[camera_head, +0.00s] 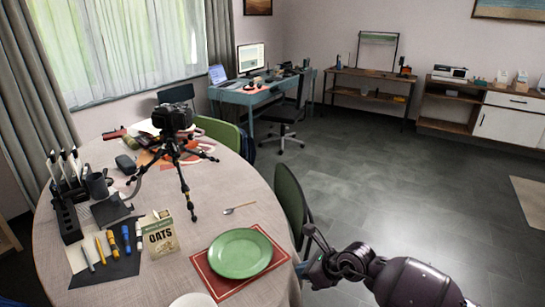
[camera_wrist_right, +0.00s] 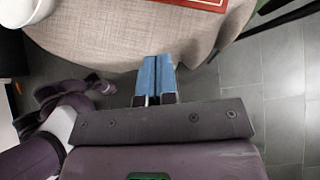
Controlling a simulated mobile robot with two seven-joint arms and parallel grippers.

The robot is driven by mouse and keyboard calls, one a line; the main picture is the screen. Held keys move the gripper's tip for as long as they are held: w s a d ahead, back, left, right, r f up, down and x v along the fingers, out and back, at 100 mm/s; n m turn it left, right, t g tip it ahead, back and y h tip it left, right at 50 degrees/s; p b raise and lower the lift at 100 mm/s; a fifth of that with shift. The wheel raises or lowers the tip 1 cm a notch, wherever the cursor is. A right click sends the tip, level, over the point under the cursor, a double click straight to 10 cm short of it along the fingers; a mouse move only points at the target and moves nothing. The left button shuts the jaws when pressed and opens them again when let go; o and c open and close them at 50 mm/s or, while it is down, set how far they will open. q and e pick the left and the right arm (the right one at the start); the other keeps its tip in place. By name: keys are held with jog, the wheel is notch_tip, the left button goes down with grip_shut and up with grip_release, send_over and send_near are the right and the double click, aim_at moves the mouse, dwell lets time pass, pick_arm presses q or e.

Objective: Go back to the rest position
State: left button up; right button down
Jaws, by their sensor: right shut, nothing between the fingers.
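My right arm comes in at the bottom right of the head view. Its gripper (camera_head: 304,268) is by the near right edge of the round table (camera_head: 215,205), just right of the red placemat. In the right wrist view the two blue fingers of this gripper (camera_wrist_right: 157,78) lie together, shut and empty, pointing at the table's cloth-covered edge. My left gripper does not show in either view.
A green plate (camera_head: 240,253) lies on a red placemat (camera_head: 213,279). An oats box (camera_head: 160,236), a camera tripod (camera_head: 178,150), a fork (camera_head: 238,208) and several markers are on the table. A green chair (camera_head: 290,203) stands at its right. Floor on the right is clear.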

jog(key=w+a+r+m+t+y, duration=0.1)
jog(key=a+r+m+t+y, duration=0.15)
jog(key=r+m, duration=0.45)
jog(key=a+r+m+t+y, duration=0.2)
jog(key=r+m+t+y, duration=0.2)
jog(key=r+m, duration=0.25)
jog(key=s+d+f+m+t+h, duration=0.25)
jog(key=d+m+h, duration=0.2)
jog(key=m, duration=0.55)
jog(key=s+d+f+m+t+h, duration=0.2)
jog(key=d+f+m+t+h, duration=0.3)
jog(key=m, duration=0.6)
jog(key=s+d+f+m+g+h, duration=0.1)
jog(key=s+d+f+m+g, duration=0.1)
jog(key=s, duration=0.6)
jog(key=s+d+f+m+g+h, duration=0.2)
jog(key=s+d+f+m, duration=0.3)
jog(key=s+f, duration=0.3)
jog(key=s+d+f+m+g+h, duration=0.2)
jog(key=s+d+f+m+g, duration=0.2)
jog(key=s, duration=0.4)
jog(key=shift+s+d+f, duration=0.4)
jog(key=shift+f, duration=0.25)
